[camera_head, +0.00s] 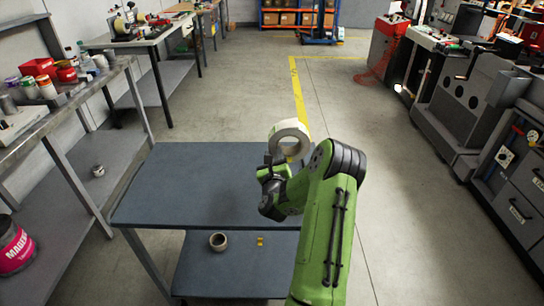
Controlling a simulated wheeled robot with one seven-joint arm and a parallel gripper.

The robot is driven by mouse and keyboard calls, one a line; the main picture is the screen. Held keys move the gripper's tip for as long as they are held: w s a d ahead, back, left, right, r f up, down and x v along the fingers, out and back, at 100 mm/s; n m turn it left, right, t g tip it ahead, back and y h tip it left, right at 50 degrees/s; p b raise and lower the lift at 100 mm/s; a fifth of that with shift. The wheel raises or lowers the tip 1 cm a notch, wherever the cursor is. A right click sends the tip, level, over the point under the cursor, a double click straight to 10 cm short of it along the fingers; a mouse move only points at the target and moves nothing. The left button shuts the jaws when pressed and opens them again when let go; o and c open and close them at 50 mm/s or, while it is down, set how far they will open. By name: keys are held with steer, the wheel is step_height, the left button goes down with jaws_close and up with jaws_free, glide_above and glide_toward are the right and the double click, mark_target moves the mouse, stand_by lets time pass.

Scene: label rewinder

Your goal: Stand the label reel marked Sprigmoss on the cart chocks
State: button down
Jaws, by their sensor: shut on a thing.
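My gripper (277,158), at the end of my green arm, is shut on a white label reel (290,127). The reel is held above the right part of a cart's blue-grey top (195,185), with its round hole partly facing me. No marking on the reel can be read, so I cannot tell whether it says Sprigmoss. On the cart's lower shelf (220,275) are a small roll (218,241) and a small yellow piece (260,241). I cannot tell whether the yellow piece is a chock. My arm hides the cart's right side.
The visible cart top is bare. A workbench (110,85) with jars and a red box (38,67) runs along the left. A table (140,42) stands behind it. Grey machines (465,95) line the right. Floor with a yellow line (297,90) is open beyond the cart.

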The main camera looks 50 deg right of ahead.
steer(key=shift+f+b, duration=3.85)
steer(key=shift+f, duration=0.3)
steer(key=c, duration=0.7)
jaws_free()
steer(key=shift+f, duration=0.1)
steer(key=shift+f, duration=0.15)
